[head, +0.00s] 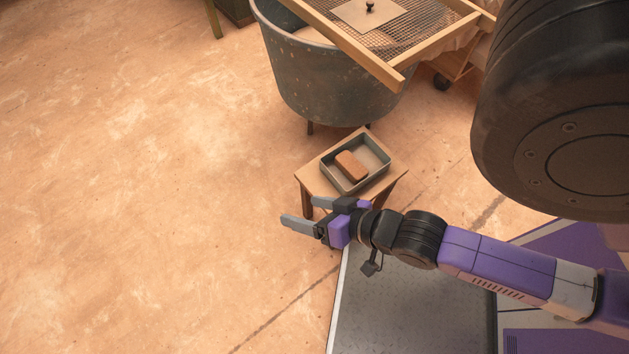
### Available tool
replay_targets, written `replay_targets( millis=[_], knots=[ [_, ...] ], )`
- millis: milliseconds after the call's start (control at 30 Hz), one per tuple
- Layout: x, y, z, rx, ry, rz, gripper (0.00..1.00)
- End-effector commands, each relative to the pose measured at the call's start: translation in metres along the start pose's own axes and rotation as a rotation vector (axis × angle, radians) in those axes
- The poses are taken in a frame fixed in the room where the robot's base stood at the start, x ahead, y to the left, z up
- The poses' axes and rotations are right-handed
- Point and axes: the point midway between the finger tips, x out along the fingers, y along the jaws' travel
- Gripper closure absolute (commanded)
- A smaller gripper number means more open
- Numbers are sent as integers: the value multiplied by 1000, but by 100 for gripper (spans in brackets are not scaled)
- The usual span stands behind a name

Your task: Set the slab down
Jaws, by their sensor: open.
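A reddish-brown slab (351,166) lies in a grey rectangular tray (377,180). The tray sits on a small wooden stool (313,177). My gripper (296,212) is open, with nothing between its fingers. It is in front of the stool and to the lower left of the tray in the picture, apart from the slab. The lower part of the stool is partly hidden behind my gripper and wrist.
A round grey tub (325,88) on legs stands behind the stool. A wooden frame with mesh (409,42) lies over it, carrying a flat plate with a black knob (369,8). The floor (130,180) at left is clear.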

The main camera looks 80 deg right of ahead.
Motion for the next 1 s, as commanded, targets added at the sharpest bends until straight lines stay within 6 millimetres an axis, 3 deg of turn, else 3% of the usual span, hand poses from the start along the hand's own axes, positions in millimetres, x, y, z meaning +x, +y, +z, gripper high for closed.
replay_targets(
  millis=[33,100,300,433,733,1000],
  knots=[
    [-22,-18,-3,-130,12,-71,24],
    [-48,-42,-14,-298,58,-161,24],
    [-99,-84,-39,-595,177,-311,24],
    [-109,-93,-46,-657,211,-338,24],
    [-110,-94,-48,-661,214,-338,24],
    [-128,-108,-72,-660,214,-338,24]
  ],
)
